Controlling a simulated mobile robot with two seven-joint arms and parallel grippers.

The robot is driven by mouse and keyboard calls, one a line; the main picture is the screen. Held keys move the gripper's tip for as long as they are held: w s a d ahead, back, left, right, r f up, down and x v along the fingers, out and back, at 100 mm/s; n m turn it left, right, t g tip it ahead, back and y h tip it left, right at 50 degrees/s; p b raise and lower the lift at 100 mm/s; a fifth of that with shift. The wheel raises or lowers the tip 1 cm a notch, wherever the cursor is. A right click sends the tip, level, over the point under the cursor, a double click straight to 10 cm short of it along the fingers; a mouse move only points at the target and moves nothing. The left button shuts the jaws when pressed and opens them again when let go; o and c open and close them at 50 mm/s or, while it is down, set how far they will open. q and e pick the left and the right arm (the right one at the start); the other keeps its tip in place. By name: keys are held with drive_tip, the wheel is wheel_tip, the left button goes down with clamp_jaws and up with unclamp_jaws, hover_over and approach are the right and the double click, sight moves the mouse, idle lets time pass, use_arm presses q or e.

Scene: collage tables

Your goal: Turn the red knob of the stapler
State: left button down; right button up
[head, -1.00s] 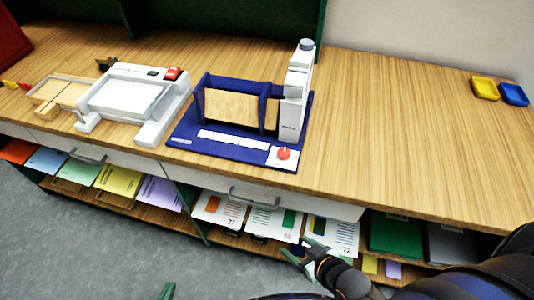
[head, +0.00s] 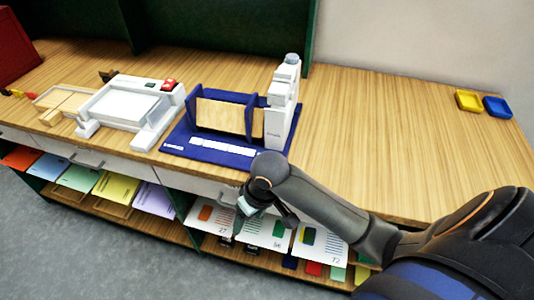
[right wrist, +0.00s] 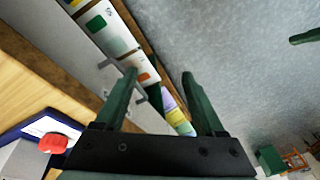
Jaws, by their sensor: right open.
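The stapler has a dark blue base (head: 172,140) and a white upright column (head: 281,105), and stands near the table's front edge. My right gripper (head: 246,212) is in front of the table edge, below the stapler. In the right wrist view its fingers (right wrist: 160,75) are apart with nothing between them. A green piece (right wrist: 305,37) at the right edge there looks like a finger of my left gripper.
A white machine with a red switch (head: 169,84) stands left of the stapler. Yellow (head: 469,100) and blue (head: 497,107) trays lie at the far right. The table between is clear. Drawers and a shelf with paper sheets (head: 265,232) are under the tabletop.

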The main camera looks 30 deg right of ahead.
drive_tip(key=w+d+r+m+g+h, duration=0.1)
drive_tip(key=w+d+r+m, duration=0.2)
drive_tip(key=w+d+r, duration=0.4)
drive_tip(key=w+d+r+m+g+h, duration=0.1)
drive_tip(key=w+d+r+m, duration=0.4)
drive_tip(key=r, duration=0.5)
drive_tip(key=shift+n, duration=0.8)
drive_tip(key=f, duration=0.8)
drive_tip(key=d+f, duration=0.1)
drive_tip(key=f, duration=0.3)
drive_tip(key=shift+s+d+f, duration=0.1)
drive_tip(key=shift+s+f, duration=0.15)
drive_tip(key=shift+s, duration=0.1)
drive_tip(key=shift+c, duration=0.2)
clamp_jaws()
